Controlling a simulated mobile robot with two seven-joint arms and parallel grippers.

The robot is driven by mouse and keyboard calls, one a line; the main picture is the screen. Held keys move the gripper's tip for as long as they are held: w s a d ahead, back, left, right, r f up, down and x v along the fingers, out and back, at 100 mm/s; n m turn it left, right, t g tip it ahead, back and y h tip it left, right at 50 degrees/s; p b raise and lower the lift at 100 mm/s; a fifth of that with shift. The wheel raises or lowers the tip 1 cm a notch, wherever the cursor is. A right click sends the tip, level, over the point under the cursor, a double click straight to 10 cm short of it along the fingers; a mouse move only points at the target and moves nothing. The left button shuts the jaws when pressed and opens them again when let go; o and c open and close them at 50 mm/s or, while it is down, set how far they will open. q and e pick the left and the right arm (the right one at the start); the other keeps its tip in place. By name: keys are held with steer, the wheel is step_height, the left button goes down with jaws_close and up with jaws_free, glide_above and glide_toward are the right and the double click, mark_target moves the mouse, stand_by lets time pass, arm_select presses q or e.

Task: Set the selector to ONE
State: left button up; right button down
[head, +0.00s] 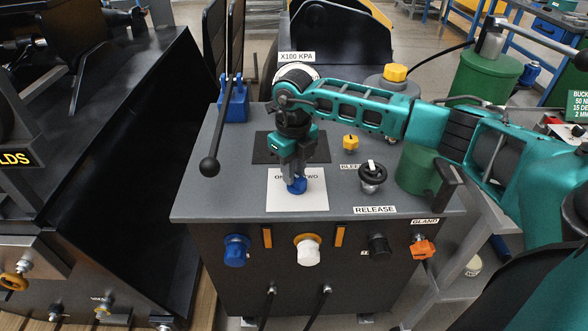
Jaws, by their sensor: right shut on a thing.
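The white selector plate (312,201) lies on the grey top of the console, with lettering partly covered by my gripper. "ON" shows at the left and "TWO" at the right. A small blue selector knob (297,187) sits on the plate. My right gripper (296,182) comes down from above and is shut on the blue knob. The fingers hide much of the knob, so which way it points cannot be told. My left gripper is not in view.
A black lever (209,166) stands left of the plate. A black release handwheel (372,173), a yellow knob (350,142) and a green cylinder (417,169) are at the right. Coloured couplers, including a white one (308,252), line the console's front (285,284).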

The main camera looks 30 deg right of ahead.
stand_by(0.4)
steer(key=c, duration=1)
jaws_free()
steer(key=shift+r, duration=0.1)
step_height(320, 180, up, 13)
steer(key=shift+f+p, duration=0.1)
steer(key=shift+p, duration=0.25)
